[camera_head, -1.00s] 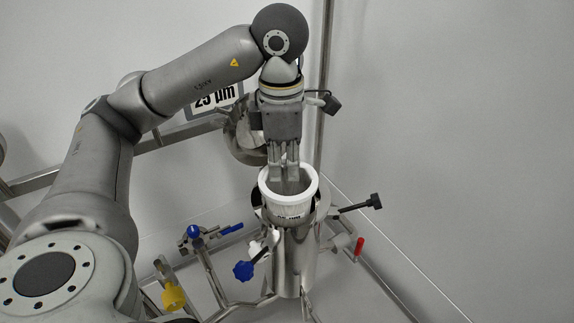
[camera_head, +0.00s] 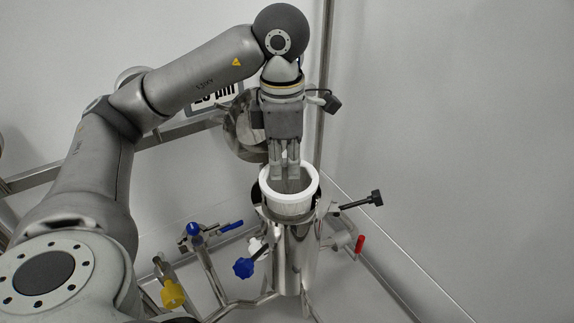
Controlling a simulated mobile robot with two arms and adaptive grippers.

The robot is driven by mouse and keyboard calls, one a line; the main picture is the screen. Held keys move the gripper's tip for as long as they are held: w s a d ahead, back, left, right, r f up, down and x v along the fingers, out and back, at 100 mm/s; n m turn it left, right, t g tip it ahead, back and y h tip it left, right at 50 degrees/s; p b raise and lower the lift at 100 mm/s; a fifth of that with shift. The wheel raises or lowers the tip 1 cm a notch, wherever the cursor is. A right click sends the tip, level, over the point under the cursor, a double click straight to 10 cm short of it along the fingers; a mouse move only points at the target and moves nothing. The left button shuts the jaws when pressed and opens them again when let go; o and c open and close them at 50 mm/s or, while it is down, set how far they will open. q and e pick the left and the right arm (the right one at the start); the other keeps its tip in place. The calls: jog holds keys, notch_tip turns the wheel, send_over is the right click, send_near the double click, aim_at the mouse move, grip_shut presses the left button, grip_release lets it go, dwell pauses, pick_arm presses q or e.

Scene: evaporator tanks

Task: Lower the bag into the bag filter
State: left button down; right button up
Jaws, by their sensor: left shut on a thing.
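The white filter bag (camera_head: 291,208) with its round rim is at the mouth of the steel bag filter housing (camera_head: 297,258). Its upper part shows above the housing's opening; its lower part is hidden inside. My left gripper (camera_head: 285,179) points down from above, its fingers reaching inside the bag's rim. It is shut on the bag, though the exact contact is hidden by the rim. The housing's round steel lid (camera_head: 243,128) stands open behind the gripper. My right gripper is not in view.
A black-knobbed clamp bolt (camera_head: 375,198) sticks out to the right of the housing. A red-handled valve (camera_head: 360,244) is below it. Blue (camera_head: 243,268) and yellow (camera_head: 173,294) valve handles sit on the left pipework. A sign partly hidden by my arm hangs behind. A vertical pipe (camera_head: 327,70) stands close behind.

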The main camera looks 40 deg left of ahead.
pick_arm(q)
jog(key=shift+d, duration=0.1)
dwell(0.7)
dwell(0.4)
jog(key=shift+w+d+f+b, duration=0.2)
jog(key=shift+f+b, duration=0.2)
jog(key=shift+f, duration=0.15)
jog(key=shift+w+d+f+b, duration=0.1)
jog(key=shift+w+f+b, duration=0.1)
jog(key=shift+f+b, duration=0.25)
jog(key=shift+w+a+f+b, duration=0.1)
jog(key=shift+a+f+b, duration=0.1)
jog(key=shift+f+b, duration=0.5)
jog(key=shift+a+r+p, duration=0.2)
jog(key=shift+r+p, duration=0.6)
jog(key=shift+p, duration=0.15)
jog(key=shift+d+r, duration=0.1)
jog(key=shift+r, duration=0.05)
jog(key=shift+s, duration=0.2)
